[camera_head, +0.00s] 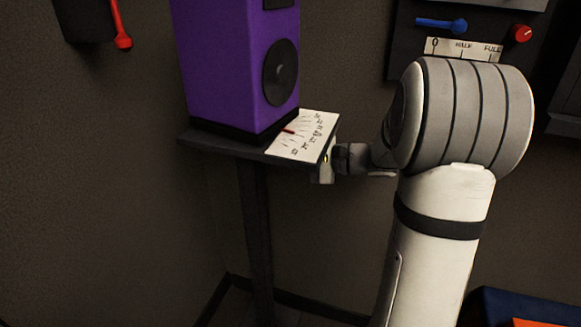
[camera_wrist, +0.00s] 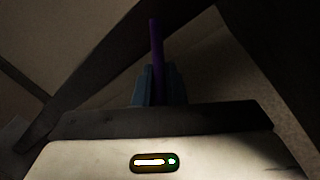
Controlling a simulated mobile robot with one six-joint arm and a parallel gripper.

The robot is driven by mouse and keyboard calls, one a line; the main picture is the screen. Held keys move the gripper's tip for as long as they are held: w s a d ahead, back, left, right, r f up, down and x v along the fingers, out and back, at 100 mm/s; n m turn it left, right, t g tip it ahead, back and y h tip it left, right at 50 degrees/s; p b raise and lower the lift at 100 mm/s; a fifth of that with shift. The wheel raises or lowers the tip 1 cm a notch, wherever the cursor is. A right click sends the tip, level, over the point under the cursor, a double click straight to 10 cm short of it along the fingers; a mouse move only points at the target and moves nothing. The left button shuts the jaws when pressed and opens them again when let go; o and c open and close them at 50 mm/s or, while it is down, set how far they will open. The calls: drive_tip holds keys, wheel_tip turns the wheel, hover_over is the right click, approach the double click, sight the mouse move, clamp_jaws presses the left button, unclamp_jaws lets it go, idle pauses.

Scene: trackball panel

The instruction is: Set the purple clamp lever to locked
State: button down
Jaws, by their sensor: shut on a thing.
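The purple clamp lever (camera_wrist: 156,45) shows in the wrist view as a thin upright bar. Its lower part lies between the two fingers of my gripper (camera_wrist: 158,85), which are shut on it. In the head view my gripper (camera_head: 327,165) is at the right edge of the stand's plate (camera_head: 225,147), just below a white card with markings (camera_head: 305,135). The purple lever cannot be made out there. A small red mark (camera_head: 288,131) lies on the card, whose lettering is too small to read.
A purple speaker (camera_head: 225,60) stands on the plate, close to the card. A red lever (camera_head: 121,30) is on the left wall. A blue lever (camera_head: 440,25) and a red knob (camera_head: 520,34) sit above a 0-HALF-FULL scale (camera_head: 462,48). A dark blue box (camera_head: 490,305) is at lower right.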

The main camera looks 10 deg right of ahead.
drive_tip(key=shift+d+r+n, duration=0.1)
drive_tip(key=shift+n, duration=0.3)
drive_tip(key=c, duration=1.5)
unclamp_jaws()
drive_tip(key=shift+d+r, duration=0.1)
drive_tip(key=p+v, duration=0.1)
drive_tip(key=v, duration=0.6)
drive_tip(key=shift+s+d+r, duration=0.1)
drive_tip(key=shift+s+d, duration=0.1)
drive_tip(key=shift+d, duration=0.05)
drive_tip(key=shift+c, duration=0.4)
